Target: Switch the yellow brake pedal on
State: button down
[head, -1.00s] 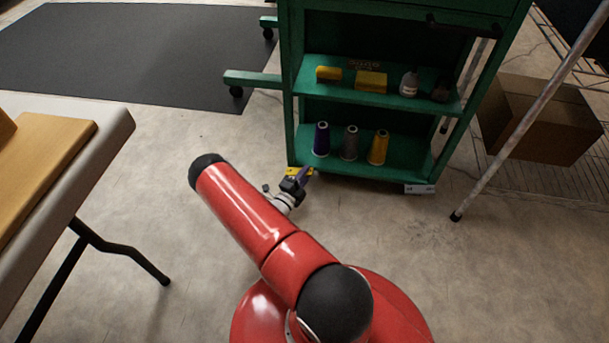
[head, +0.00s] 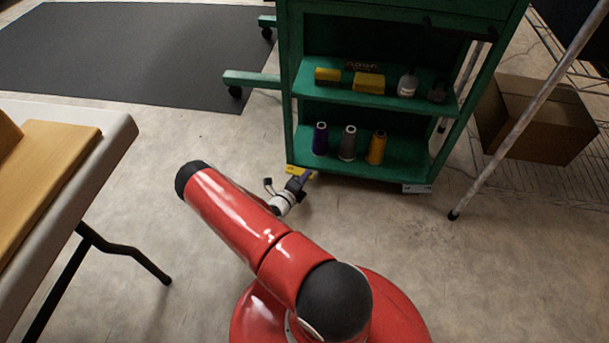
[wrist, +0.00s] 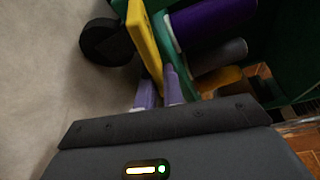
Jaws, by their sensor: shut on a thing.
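The yellow brake pedal (head: 294,169) is low at the bottom left front corner of the green cart (head: 361,103). In the wrist view the pedal (wrist: 145,40) is a long yellow bar, with its near end between my two purple fingers. My gripper (head: 304,177) is down near the floor at the cart's base. In the wrist view my gripper (wrist: 159,90) is shut on the pedal's near end. The pedal's mount is hidden, and I cannot tell its on or off state from its angle.
Thread cones (head: 349,141) stand on the cart's lower shelf, above the pedal. A black caster (wrist: 106,42) is left of the pedal. A table (head: 112,130) stands at left and a metal pole (head: 515,120) at right. Floor between is clear.

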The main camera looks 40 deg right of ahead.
jog(key=c, duration=1.5)
grip_release()
jog(key=p+v, duration=0.1)
jog(key=v, duration=0.6)
jog(key=shift+a, duration=0.3)
jog(key=shift+s+a, duration=0.1)
jog(key=shift+s, duration=0.1)
